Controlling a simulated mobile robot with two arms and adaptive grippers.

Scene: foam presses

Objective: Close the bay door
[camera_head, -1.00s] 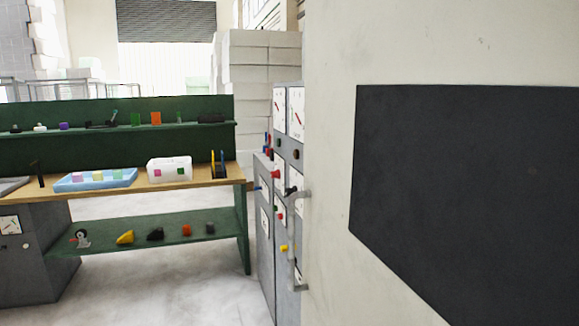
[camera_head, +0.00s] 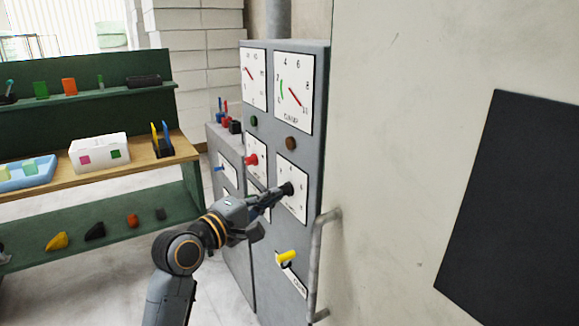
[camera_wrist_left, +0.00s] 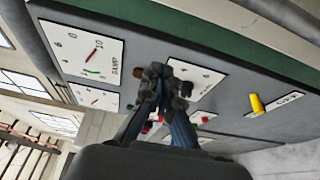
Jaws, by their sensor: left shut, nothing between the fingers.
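A large cream panel (camera_head: 400,60) with a dark rectangle (camera_head: 520,200) and a grey bar handle (camera_head: 318,265) fills the right of the head view. I cannot tell whether it is the bay door. My left gripper (camera_head: 272,197) is shut and empty, its tips at a black knob (camera_head: 287,188) on a white dial plate of the grey control cabinet (camera_head: 268,150). I cannot tell whether they touch it. In the left wrist view, the dark fingers (camera_wrist_left: 163,88) are close together before the dial plate. My right gripper is out of view.
A red knob (camera_head: 251,160) and a yellow lever (camera_head: 287,256) are on the cabinet around my gripper. A green bench (camera_head: 190,190) with a white box (camera_head: 99,153) and a blue tray (camera_head: 25,174) stands at left. Floor between is clear.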

